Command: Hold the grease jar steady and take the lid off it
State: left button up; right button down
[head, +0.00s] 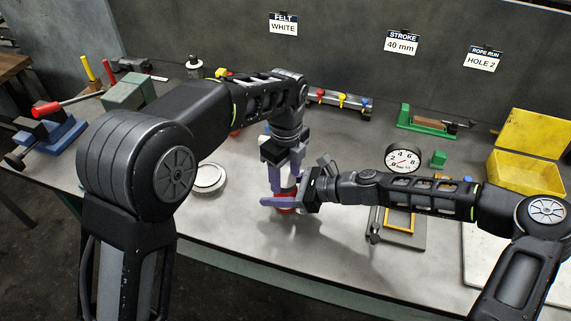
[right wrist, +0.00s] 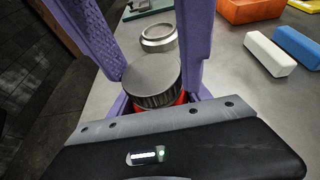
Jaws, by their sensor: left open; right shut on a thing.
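The grease jar is red with a dark grey ribbed lid (right wrist: 152,78). The lid is on the jar. My right gripper (head: 277,201) comes in from the right, low down, shut around the red jar body (right wrist: 172,108). In the head view, the red jar (head: 288,208) shows only in part behind the purple fingers. My left gripper (head: 284,178) points down from above the jar. Its purple fingers are open, one on each side of the lid. They also show in the right wrist view (right wrist: 155,80). I cannot tell whether they touch the lid.
A pale round dish (head: 208,178) stands left of the jar. White (right wrist: 270,53) and blue (right wrist: 298,46) blocks and an orange block (right wrist: 250,9) lie nearby. A dial gauge (head: 403,158) and a yellow bin (head: 525,172) are to the right.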

pick_arm(q)
jog(key=shift+f, duration=0.15)
jog(key=shift+c, duration=0.2)
grip_shut()
jog(key=n, duration=1.3)
jog(key=shift+n, duration=0.4)
jog(key=shift+o, duration=1.6)
grip_release()
jog(key=shift+s+d, duration=0.1)
